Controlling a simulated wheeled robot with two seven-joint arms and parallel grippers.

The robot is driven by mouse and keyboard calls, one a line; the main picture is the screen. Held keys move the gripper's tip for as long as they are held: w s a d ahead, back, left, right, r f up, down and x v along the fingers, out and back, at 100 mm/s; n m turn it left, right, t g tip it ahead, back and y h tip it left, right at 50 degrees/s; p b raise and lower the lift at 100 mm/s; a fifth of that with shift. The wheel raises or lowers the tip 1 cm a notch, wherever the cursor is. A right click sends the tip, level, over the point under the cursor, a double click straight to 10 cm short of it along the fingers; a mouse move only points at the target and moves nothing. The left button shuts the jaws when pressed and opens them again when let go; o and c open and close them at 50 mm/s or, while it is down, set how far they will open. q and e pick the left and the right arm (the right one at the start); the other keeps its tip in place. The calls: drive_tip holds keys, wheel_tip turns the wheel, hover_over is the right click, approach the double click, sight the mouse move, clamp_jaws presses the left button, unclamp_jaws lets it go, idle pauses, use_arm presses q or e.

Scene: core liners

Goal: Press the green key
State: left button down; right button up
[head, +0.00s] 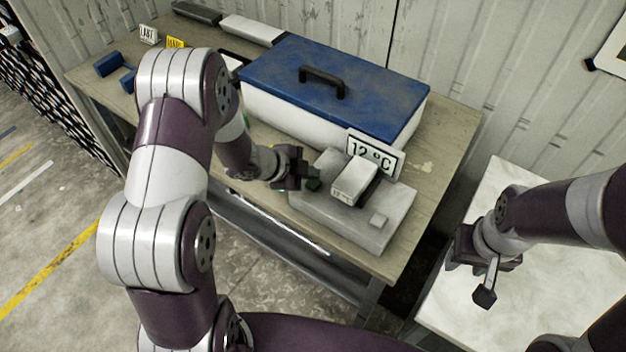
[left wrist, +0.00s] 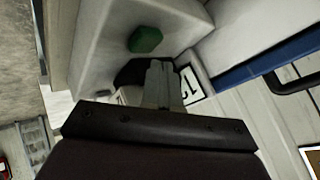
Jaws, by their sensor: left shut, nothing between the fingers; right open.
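The green key (left wrist: 145,40) is a small green block standing up from a pale grey device (head: 335,220). My left gripper (head: 304,172) is shut and empty, beside and a little behind the key. In the left wrist view its closed fingers (left wrist: 160,78) lie just below the key in the picture, with a gap between them. I see no clear contact. My right gripper (head: 468,283) is open and empty, over the white table at the right.
Behind stand a "12 °C" sign (head: 372,155) and a white chest with a blue lid (head: 330,75). The wooden bench (head: 440,165) holds small items at the far left.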

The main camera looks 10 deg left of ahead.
sight(310, 185)
use_arm(q)
wheel_tip(310, 185, up, 5)
drive_tip(key=p, duration=0.4)
drive_tip(key=shift+p, duration=0.3)
idle(0.3)
